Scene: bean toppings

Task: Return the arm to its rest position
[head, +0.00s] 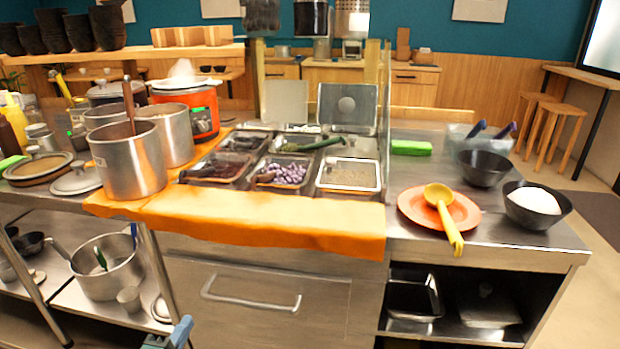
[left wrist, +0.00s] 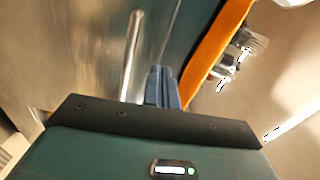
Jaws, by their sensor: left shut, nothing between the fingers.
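My left gripper (head: 180,328) shows at the bottom edge of the head view, low in front of the steel counter and below the orange cloth. In the left wrist view its blue fingers (left wrist: 161,88) are together with nothing between them. The drawer handle (head: 250,297) is to its right in the head view, and a metal bar also shows beside the fingers in the left wrist view (left wrist: 132,55). The gripper looks apart from it. My right gripper is not in either view.
The orange cloth (head: 250,222) hangs over the counter front. Steel pots (head: 128,160) stand at left. Topping pans (head: 281,173) fill the middle. An orange plate (head: 412,208) with a yellow ladle (head: 444,215) and dark bowls (head: 484,167) stand at right. A shelf leg (head: 158,270) is near my left gripper.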

